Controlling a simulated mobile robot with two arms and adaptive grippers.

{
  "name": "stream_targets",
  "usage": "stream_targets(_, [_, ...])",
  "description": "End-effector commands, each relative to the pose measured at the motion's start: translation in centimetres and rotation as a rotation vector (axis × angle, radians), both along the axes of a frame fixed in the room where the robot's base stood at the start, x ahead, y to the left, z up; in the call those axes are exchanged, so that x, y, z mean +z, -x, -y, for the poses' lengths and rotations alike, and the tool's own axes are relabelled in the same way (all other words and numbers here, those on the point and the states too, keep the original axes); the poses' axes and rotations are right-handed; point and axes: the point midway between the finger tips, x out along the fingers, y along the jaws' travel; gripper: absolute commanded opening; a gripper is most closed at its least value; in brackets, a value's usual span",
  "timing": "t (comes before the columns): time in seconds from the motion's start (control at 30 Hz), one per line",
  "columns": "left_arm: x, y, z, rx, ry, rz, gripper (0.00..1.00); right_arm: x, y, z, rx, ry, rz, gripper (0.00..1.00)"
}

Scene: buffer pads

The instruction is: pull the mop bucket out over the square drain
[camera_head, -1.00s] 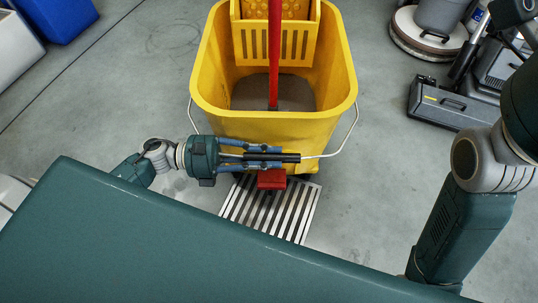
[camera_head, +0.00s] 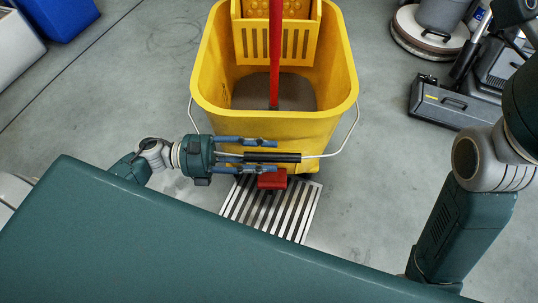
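The yellow mop bucket (camera_head: 270,128) stands at the top middle. A red mop handle (camera_head: 275,60) stands up inside it. The bucket's wire handle (camera_head: 330,152) hangs across its near side, with a black grip (camera_head: 272,157) in the middle. The square drain (camera_head: 292,222), a grate of pale slats, lies at the bucket's near side; its far part is hidden by the bucket's front. My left gripper (camera_head: 276,156) is open, its blue fingers spread above and below the black grip, apart from it. My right gripper is out of view; only its arm shows at the right.
A red block (camera_head: 272,180) sits low on the bucket's front. Floor machines (camera_head: 455,105) stand at the upper right, and a blue bin (camera_head: 58,18) is at the upper left. Grey floor is clear on both sides of the bucket.

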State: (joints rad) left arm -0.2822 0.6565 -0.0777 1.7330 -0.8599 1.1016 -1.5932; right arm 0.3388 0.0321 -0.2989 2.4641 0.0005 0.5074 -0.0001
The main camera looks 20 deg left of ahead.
Motion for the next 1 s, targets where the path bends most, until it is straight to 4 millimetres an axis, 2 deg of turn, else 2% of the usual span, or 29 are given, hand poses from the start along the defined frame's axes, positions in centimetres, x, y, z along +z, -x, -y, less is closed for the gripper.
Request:
stream_targets(0.3, [-0.2,2.1,-6.4,0.002,-0.004,-0.005,0.37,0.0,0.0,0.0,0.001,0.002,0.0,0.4])
stream_targets(0.5, [-0.2,3.0,-9.3,0.002,-0.004,-0.003,0.37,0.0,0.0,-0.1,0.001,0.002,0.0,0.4])
stream_targets(0.7, [-0.1,3.4,-10.3,0.0,-0.004,-0.002,0.37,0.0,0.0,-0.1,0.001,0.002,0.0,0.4])
stream_targets(1.0, [-0.1,3.4,-10.3,0.0,-0.004,-0.001,0.37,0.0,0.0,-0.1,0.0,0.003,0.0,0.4])
